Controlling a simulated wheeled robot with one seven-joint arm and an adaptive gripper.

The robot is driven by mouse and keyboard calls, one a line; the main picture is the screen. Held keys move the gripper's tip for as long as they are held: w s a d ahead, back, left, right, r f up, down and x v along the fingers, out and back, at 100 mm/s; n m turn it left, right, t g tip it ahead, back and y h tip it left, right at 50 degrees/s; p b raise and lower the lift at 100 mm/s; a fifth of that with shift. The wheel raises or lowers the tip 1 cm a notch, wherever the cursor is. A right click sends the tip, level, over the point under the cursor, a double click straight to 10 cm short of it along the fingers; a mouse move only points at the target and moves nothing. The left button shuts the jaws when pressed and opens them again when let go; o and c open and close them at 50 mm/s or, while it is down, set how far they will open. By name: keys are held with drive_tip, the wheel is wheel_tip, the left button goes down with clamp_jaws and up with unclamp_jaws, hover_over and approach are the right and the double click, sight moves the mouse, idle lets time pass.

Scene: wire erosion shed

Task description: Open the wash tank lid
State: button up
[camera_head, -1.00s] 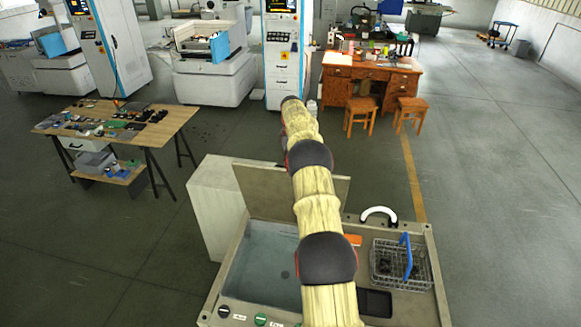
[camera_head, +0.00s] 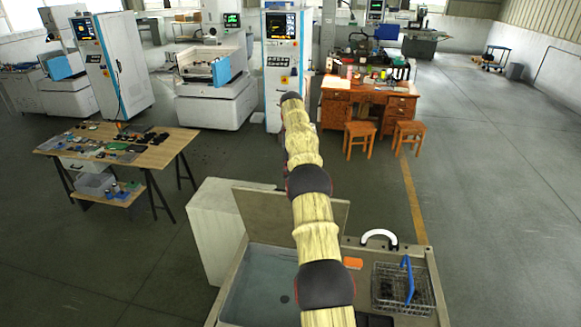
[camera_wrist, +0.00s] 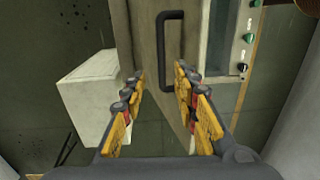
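The wash tank lid (camera_head: 265,212) stands raised, nearly upright, along the back edge of the wash tank (camera_head: 228,292) in the head view. The tank basin is uncovered and shows its bluish inside with a drain. In the wrist view the lid panel (camera_wrist: 143,35) carries a black bar handle (camera_wrist: 163,50). My gripper (camera_wrist: 160,78) is open, its yellow-padded fingers spread at the handle's lower end with nothing held. I cannot tell whether a finger touches the handle. My arm hides part of the lid and basin in the head view.
A wire basket (camera_head: 388,293) with a blue handle sits on the tank's right deck beside an orange block (camera_head: 353,263) and a white curved handle (camera_head: 379,236). A pale box (camera_head: 215,230) stands left of the tank. A workbench (camera_head: 150,155) is further left. Floor on the right is clear.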

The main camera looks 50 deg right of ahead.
drive_tip(key=shift+r, duration=0.95)
drive_tip(key=shift+w, duration=0.1)
drive_tip(key=shift+c, duration=0.4)
